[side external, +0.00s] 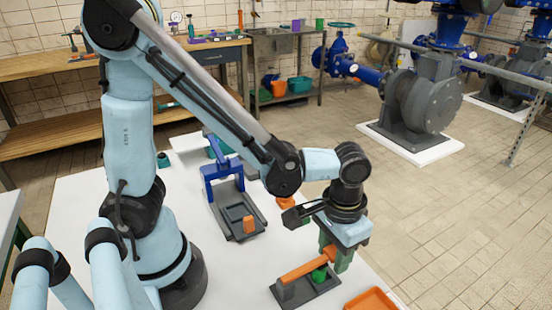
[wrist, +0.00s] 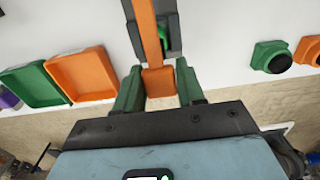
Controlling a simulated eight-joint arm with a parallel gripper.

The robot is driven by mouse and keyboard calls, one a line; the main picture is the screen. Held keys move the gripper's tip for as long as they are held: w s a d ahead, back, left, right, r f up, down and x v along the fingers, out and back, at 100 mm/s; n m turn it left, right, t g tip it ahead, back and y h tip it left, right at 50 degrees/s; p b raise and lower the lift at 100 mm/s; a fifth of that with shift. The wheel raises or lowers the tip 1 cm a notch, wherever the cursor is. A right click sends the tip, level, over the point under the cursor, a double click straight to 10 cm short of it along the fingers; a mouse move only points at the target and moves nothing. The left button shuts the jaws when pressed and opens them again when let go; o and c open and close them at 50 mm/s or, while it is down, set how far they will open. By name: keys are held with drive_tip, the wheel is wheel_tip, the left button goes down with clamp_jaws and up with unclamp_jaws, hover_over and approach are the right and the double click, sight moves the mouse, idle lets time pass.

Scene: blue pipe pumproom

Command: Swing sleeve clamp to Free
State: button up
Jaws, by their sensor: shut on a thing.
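The sleeve clamp in the side external view is an orange lever (side external: 303,265) on a dark grey base (side external: 318,290), with a green part (side external: 319,274) beside and below the lever. The lever lies low across the base. My gripper (side external: 335,258) is at the lever's right end, its green fingers pointing down. In the wrist view my gripper (wrist: 158,88) has one finger on each side of the lever's orange end (wrist: 158,82) and is shut on it. The fingers hide part of that end in the side external view. No Free marking is readable.
A blue press-like fixture (side external: 222,172) with an orange block (side external: 248,224) stands behind on the white table (side external: 110,220). An orange tray (side external: 371,301) is close by at front right. The wrist view shows a green tray (wrist: 36,85) and two dark-topped blocks at right.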

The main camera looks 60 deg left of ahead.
sight(329, 254)
drive_tip(key=shift+s+r, duration=0.15)
drive_tip(key=shift+r, duration=0.55)
drive_tip(key=shift+s+r, duration=0.1)
drive_tip(key=shift+r, duration=0.55)
drive_tip(key=shift+s+r, duration=0.15)
drive_tip(key=shift+r, duration=0.1)
drive_tip(key=shift+s+r, duration=0.25)
drive_tip(key=shift+r, duration=0.05)
drive_tip(key=shift+s+r, duration=0.6)
drive_tip(key=shift+r, duration=0.3)
drive_tip(key=shift+s+r, duration=0.2)
drive_tip(key=shift+s, duration=0.1)
idle(0.3)
drive_tip(key=shift+s+r, duration=0.55)
drive_tip(key=shift+s, duration=0.35)
drive_tip(key=shift+s+r, duration=0.25)
drive_tip(key=shift+s, duration=0.1)
drive_tip(key=o, duration=1.4)
